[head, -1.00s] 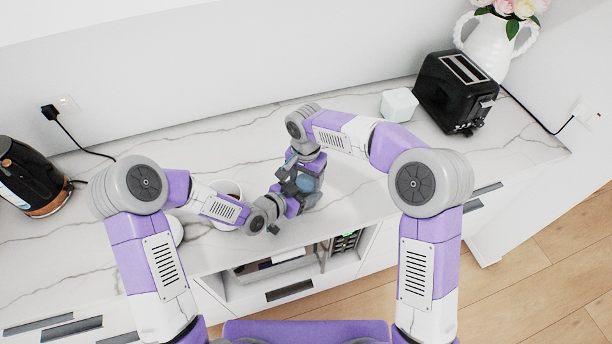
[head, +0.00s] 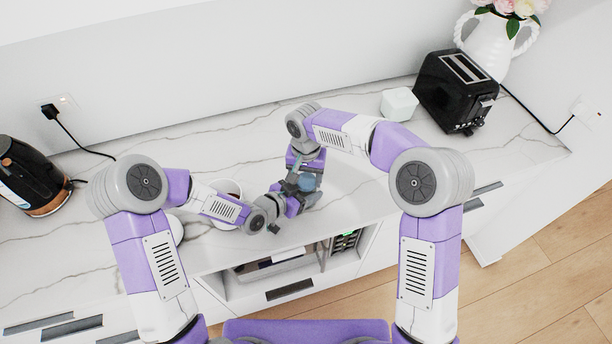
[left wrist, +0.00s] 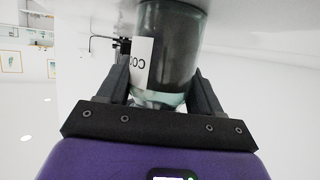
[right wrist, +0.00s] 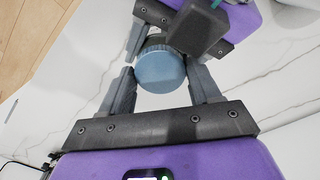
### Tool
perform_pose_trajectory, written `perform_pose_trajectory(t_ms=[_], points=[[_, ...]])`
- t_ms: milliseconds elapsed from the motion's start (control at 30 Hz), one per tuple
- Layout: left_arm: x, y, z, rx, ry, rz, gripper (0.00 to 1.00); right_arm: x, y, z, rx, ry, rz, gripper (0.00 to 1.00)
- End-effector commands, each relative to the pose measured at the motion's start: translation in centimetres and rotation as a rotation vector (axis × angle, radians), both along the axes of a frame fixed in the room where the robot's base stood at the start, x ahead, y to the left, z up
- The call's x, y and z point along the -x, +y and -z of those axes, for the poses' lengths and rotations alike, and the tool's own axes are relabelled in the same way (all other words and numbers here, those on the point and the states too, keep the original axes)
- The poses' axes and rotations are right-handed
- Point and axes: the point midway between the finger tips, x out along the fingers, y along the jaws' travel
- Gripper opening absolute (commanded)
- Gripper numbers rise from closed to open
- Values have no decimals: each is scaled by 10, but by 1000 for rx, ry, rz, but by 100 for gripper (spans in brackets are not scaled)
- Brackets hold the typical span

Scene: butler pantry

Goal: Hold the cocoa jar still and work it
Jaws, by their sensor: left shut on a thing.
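The cocoa jar (left wrist: 172,45) is clear with dark contents and a white label partly reading "CO". My left gripper (left wrist: 160,78) is shut on its body, one finger on each side. The jar's round blue lid (right wrist: 160,70) faces the right wrist camera; it also shows in the head view (head: 307,183). My right gripper (right wrist: 159,82) is open, its fingertips on either side of the lid with a small gap visible. In the head view the two grippers meet close together, and the jar's body is mostly hidden.
A cup (head: 228,188) with dark contents stands on the marble counter (head: 240,135), partly behind my left forearm. A white block (head: 399,104) and a black toaster (head: 457,90) stand at the back right. A black kettle (head: 32,175) is at far left. Open shelving lies below the front edge.

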Motion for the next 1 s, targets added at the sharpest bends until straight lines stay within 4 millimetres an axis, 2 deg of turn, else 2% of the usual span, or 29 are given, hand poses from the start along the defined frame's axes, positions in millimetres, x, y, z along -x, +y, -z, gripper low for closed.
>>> perform_pose_trajectory(t_ms=[33,133,367,733,1000], points=[[0,0,0,0,0,-1,0,0,0,0,0,0,1,71],[0,0,0,0,0,-1,0,0,0,0,0,0,1,84],[0,0,0,0,0,-1,0,0,0,-1,-1,-1,2,84],[0,0,0,0,0,0,0,-1,0,-43,-1,-2,3,84],[0,0,0,0,0,0,0,0,0,-45,0,0,2,84]])
